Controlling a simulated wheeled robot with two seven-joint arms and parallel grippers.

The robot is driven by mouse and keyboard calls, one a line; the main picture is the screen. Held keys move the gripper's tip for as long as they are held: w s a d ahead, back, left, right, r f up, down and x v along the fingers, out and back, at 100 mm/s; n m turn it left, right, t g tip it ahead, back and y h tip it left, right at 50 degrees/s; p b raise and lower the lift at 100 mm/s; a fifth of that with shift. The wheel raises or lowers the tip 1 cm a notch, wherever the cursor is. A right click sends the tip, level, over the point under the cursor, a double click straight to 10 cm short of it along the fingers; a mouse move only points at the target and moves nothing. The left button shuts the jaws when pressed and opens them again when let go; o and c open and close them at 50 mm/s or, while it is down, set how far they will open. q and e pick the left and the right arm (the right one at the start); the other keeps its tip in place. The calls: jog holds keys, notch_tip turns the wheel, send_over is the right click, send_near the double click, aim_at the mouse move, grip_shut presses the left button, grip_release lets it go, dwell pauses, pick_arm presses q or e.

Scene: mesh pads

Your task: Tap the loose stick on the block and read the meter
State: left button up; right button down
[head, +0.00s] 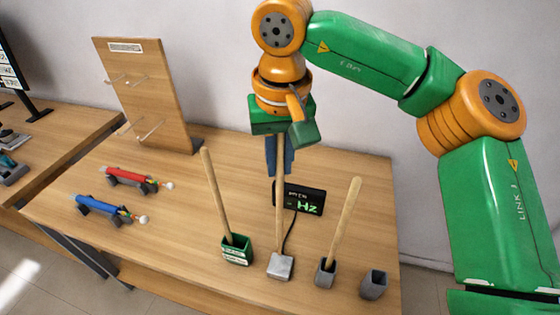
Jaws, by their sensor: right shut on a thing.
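My right gripper (281,155) hangs above the table, shut on a pale wooden stick (279,205). The stick stands about upright, its lower end at the top of a silver-grey block (280,267). I cannot tell whether the stick touches the block. A black meter (313,200) with green lettering stands behind it. "Hz" is legible; the smaller text above is too small to read. A dark cable runs from the meter down toward the block. My left gripper is not in view.
One stick (217,195) leans in a green box (237,250), another (344,220) in a grey holder (325,273). A grey holder (373,284) is empty.

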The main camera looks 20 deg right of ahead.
aim_at(280, 186)
jog(key=shift+s+f+b, duration=0.25)
jog(key=shift+f+b, duration=0.05)
jog(key=shift+f, duration=0.2)
jog(key=shift+s+f+b, duration=0.2)
jog(key=shift+f+b, duration=0.1)
jog(key=shift+f, duration=0.15)
jog(key=shift+s+f+b, duration=0.1)
jog(key=shift+f+b, duration=0.15)
jog(key=shift+b, duration=0.1)
jog(key=shift+w+f, duration=0.1)
jog(key=shift+w, duration=0.65)
pick_arm(q)
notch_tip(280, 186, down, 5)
jog(key=b, duration=0.2)
pick_arm(e)
jog(key=f, duration=0.3)
jog(key=shift+s+f, duration=0.1)
jog(key=shift+s, duration=0.15)
notch_tip(280, 186, up, 6)
jog(key=p, duration=0.6)
jog(key=shift+f, duration=0.15)
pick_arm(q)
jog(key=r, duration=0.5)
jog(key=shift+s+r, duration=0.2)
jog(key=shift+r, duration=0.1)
pick_arm(e)
jog(key=shift+f, duration=0.15)
